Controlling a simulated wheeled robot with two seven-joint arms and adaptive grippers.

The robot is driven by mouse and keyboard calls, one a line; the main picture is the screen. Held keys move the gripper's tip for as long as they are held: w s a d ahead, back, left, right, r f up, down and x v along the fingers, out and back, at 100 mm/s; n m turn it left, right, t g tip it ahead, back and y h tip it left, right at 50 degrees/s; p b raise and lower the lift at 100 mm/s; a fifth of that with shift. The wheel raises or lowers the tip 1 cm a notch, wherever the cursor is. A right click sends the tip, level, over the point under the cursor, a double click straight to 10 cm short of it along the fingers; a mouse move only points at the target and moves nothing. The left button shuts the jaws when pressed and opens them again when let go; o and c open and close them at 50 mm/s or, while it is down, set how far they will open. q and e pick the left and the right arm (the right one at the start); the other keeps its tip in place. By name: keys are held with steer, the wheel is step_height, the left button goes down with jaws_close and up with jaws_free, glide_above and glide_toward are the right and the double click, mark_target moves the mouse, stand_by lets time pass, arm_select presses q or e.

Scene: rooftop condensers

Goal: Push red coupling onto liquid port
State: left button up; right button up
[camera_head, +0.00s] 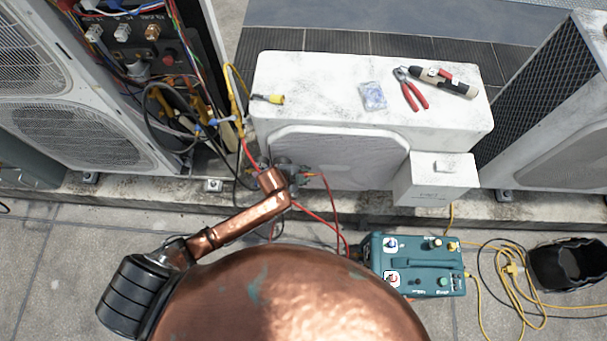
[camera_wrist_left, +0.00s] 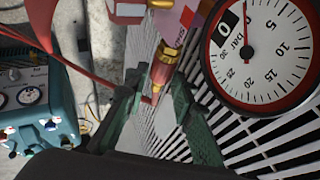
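My left gripper (camera_head: 291,174) is in front of the near left corner of the white condenser, partly covered by my arm. In the left wrist view its green fingers (camera_wrist_left: 159,92) close in on both sides of the red coupling (camera_wrist_left: 158,76), which has a brass upper part. The fingers appear shut on it, though the contact is partly hidden. A red hose runs from the coupling's lower end. I cannot clearly make out the liquid port or whether the coupling touches it. My right gripper is in neither view.
A pressure gauge (camera_wrist_left: 262,48) is close right of the fingers. Pliers (camera_head: 411,90) and a bag (camera_head: 373,96) lie on the condenser (camera_head: 320,75). A teal machine (camera_head: 425,262) and black bucket (camera_head: 568,264) stand on the floor. An open wiring panel (camera_head: 135,60) is at upper left.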

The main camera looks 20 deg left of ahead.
arm_select(q)
steer(key=shift+w+f, duration=0.1)
jaws_close()
stand_by(0.7)
